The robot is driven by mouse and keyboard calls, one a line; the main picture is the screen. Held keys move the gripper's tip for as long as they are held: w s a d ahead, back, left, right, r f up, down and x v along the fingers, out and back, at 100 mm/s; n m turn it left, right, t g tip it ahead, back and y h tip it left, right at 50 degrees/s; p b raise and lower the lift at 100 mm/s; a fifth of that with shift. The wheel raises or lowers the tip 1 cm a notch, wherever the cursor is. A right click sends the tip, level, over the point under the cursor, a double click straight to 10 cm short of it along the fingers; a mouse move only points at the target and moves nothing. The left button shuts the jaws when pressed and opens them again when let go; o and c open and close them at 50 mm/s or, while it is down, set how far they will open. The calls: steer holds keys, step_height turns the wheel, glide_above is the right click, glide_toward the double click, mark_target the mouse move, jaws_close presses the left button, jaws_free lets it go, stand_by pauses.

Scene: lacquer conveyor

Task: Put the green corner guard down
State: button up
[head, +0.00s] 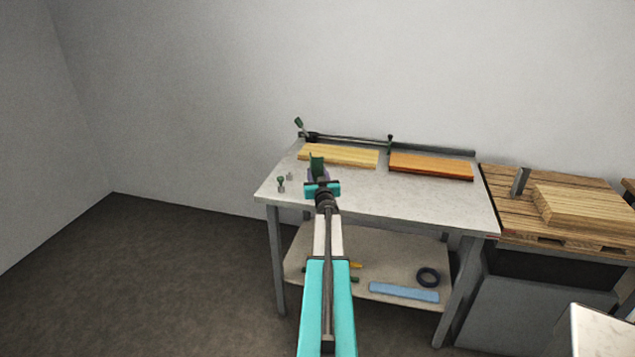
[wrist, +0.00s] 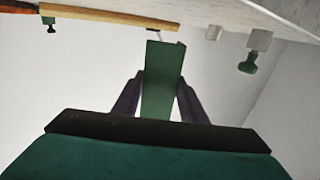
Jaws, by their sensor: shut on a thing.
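The green corner guard (head: 316,161) shows at the end of my arm in the head view, in front of the pale board. My gripper (head: 318,174) is shut on it. In the wrist view the guard (wrist: 161,75) is a long green strip between the two dark fingers of my gripper (wrist: 158,98), reaching out past their tips. The worktable (head: 400,205) has a light grey top, and the guard appears over its left part. I cannot tell how far above the top it is, or whether it touches it.
A pale board (head: 345,156) and an orange-brown board (head: 430,167) lie along the table's back, before a dark rail (head: 440,149). The front right of the top is clear. A wooden pallet (head: 500,205) adjoins on the right.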

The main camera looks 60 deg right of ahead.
steer(key=shift+f, duration=1.75)
steer(key=shift+f, duration=0.15)
steer(key=o, duration=1.1)
steer(key=shift+c, duration=0.2)
steer(key=shift+r, duration=0.25)
steer(key=b+v, duration=0.2)
steer(key=v, duration=1)
steer(key=shift+f, duration=0.1)
